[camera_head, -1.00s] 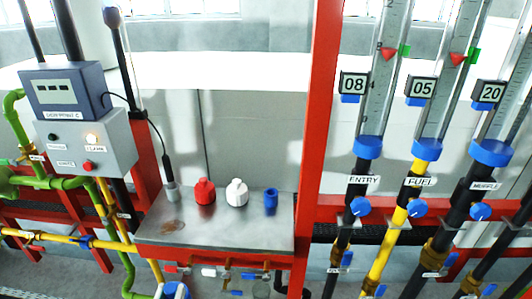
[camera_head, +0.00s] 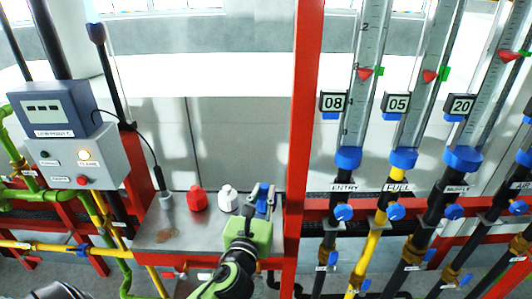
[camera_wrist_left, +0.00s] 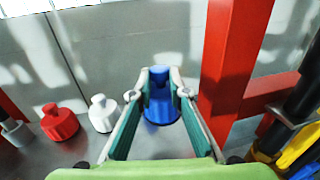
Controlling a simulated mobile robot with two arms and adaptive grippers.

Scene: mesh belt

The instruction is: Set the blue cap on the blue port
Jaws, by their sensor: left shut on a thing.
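The blue cap (camera_wrist_left: 160,110) stands upright on the metal shelf (camera_head: 160,238), between the fingers of my left gripper (camera_wrist_left: 160,95). The gripper's pads close on the cap from both sides in the wrist view. In the head view my left gripper (camera_head: 262,198) reaches over the shelf's right end and hides most of the cap. I cannot pick out for sure which blue fitting is the blue port. My right gripper is not in view.
A red cap (camera_head: 198,199) and a white cap (camera_head: 228,199) stand left of my gripper. A red post (camera_head: 294,120) rises close on its right. Gauge tubes with blue collars (camera_head: 348,158) stand further right. A grey control box (camera_head: 75,155) is at left.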

